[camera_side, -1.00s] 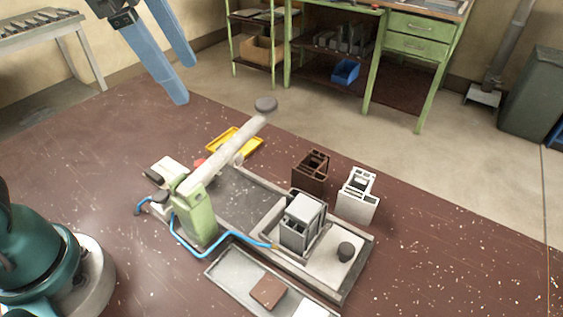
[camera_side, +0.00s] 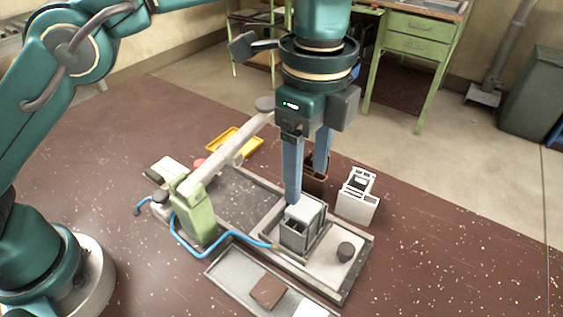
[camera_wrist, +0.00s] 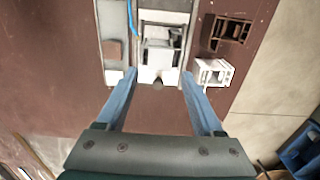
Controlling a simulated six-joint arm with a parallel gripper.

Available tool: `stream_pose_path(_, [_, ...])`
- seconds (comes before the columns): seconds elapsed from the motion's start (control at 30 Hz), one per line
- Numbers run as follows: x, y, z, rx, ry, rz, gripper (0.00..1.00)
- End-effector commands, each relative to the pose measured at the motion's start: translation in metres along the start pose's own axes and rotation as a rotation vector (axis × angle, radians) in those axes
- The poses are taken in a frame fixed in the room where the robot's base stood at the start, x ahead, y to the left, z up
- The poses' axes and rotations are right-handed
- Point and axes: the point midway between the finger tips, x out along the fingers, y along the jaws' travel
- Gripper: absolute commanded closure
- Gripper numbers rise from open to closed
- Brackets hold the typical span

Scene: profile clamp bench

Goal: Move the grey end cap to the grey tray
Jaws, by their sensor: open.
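The grey end cap (camera_side: 308,209) is a light grey plate lying on top of the grey profile (camera_side: 295,236), which stands upright in the clamp fixture; the profile also shows in the wrist view (camera_wrist: 160,36). The grey tray (camera_side: 228,272) lies in front of the fixture. It holds a brown end cap (camera_side: 267,291) and a white one (camera_side: 311,310). My gripper (camera_side: 307,186) points down with its fingers apart and empty, close to the top of the grey profile. One fingertip overlaps the cap's back edge in the side view; I cannot tell whether they touch.
A white profile (camera_side: 357,197) and a brown profile (camera_side: 315,181) stand behind the fixture. The clamp's light lever arm (camera_side: 225,160) rises at the left, with a blue hose (camera_side: 190,248). A yellow tray (camera_side: 228,139) lies behind it. A dark round knob (camera_side: 346,251) stands on the fixture.

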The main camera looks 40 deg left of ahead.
Motion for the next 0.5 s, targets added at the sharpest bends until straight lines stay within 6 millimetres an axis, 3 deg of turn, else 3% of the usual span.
stream_pose_path(0.5, [0.052,0.000,0.001,-0.003,-0.001,0.001,0.31])
